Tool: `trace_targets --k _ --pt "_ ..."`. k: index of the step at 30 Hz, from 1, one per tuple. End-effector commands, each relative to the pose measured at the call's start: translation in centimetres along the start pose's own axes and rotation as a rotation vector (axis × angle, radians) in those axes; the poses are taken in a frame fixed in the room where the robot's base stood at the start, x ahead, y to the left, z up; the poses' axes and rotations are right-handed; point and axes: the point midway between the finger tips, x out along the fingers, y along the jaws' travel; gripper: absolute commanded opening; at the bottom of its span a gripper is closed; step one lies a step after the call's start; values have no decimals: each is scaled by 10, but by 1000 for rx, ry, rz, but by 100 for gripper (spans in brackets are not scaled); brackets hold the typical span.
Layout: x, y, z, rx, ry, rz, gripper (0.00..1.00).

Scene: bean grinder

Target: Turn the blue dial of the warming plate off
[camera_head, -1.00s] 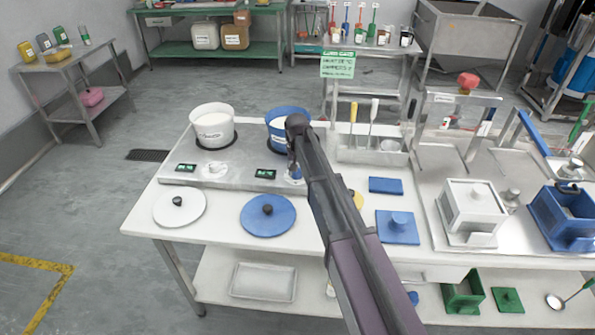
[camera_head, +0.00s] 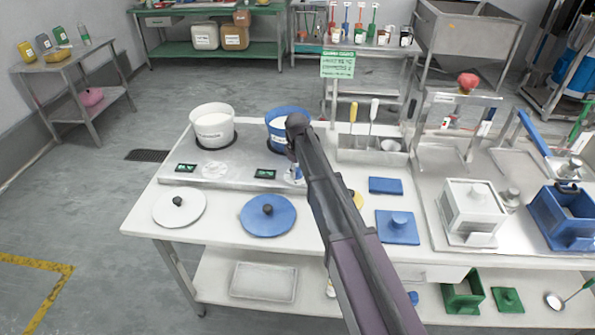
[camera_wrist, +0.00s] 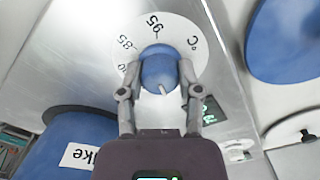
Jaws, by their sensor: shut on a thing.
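The blue dial (camera_wrist: 158,70) is at the middle of the wrist view, on a white round scale (camera_wrist: 185,32) marked 85, 95 and °C. A white pointer line on the dial is turned toward the gripper side, away from the numbers. My gripper (camera_wrist: 158,80) is shut on the dial, one finger on each side. In the head view my arm hides most of the dial (camera_head: 294,173). The steel warming plate (camera_head: 230,168) carries a white pot (camera_head: 212,133) and a blue pot (camera_head: 276,130). A small display (camera_head: 265,174) with green digits is left of the dial.
A white lid (camera_head: 165,210) and a blue lid (camera_head: 262,222) lie in front of the plate. A second dial (camera_head: 215,171), white, is on the left. A utensil holder (camera_head: 365,153) stands to the right.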

Motion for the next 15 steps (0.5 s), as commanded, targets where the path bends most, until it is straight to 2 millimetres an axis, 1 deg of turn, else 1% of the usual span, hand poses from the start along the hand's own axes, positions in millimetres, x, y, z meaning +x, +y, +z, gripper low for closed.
trace_targets --k 15 --pt "0 0 1 -489 -2 -2 0"
